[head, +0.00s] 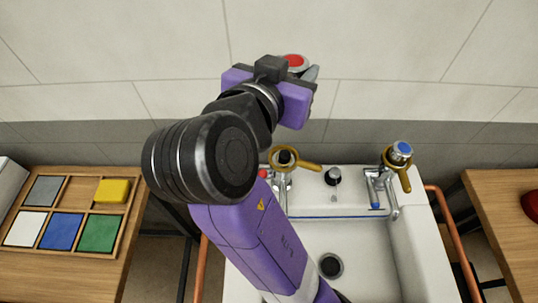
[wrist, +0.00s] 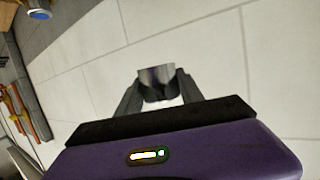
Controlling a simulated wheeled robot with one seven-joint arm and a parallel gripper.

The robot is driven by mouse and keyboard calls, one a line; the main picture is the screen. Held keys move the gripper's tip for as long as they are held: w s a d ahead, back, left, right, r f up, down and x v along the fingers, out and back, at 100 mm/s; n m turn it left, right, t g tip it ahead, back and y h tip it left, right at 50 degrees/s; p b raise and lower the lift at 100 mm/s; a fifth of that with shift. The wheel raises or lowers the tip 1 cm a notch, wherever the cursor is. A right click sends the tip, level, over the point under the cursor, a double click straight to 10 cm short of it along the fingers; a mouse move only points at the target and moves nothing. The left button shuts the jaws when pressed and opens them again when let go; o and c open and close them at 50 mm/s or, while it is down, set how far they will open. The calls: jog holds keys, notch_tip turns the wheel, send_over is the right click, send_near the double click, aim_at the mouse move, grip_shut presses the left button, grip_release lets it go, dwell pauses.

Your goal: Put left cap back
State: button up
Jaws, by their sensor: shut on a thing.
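My gripper (head: 306,82) is raised above the sink, in front of the wall. It is shut on the left cap (head: 294,61), which has a red top and a silver rim. In the wrist view the cap's shiny metal side (wrist: 156,78) shows between the two fingers (wrist: 158,92). The left tap (head: 282,183) stands at the sink's back left, below the gripper and apart from it. A gold ring-shaped lever (head: 312,165) sits at its top around a dark centre, with no cap on it. My arm hides part of this tap.
The right tap (head: 385,190) carries a blue cap (head: 401,149) and a gold lever. A small chrome fitting (head: 333,177) stands between the taps on the white sink (head: 412,235). A wooden tray (head: 71,208) of coloured tiles lies on the left bench; a red object (head: 530,205) is at right.

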aim_at(284, 152)
notch_tip(284, 152, down, 20)
jog(key=shift+a+r+p, duration=0.1)
jog(key=shift+p, duration=0.8)
jog(key=shift+f+b, duration=0.7)
jog(key=shift+b, duration=0.05)
jog(key=o, duration=1.4)
jog(key=shift+r+p, duration=0.9)
jog(key=shift+p, duration=0.1)
jog(key=b+v, duration=0.1)
jog(key=v, duration=0.5)
jog(key=b+v, duration=0.1)
jog(key=v, duration=0.4)
jog(key=shift+s+f+b, duration=0.1)
jog(key=shift+s+b, duration=0.25)
jog(key=shift+s, duration=0.05)
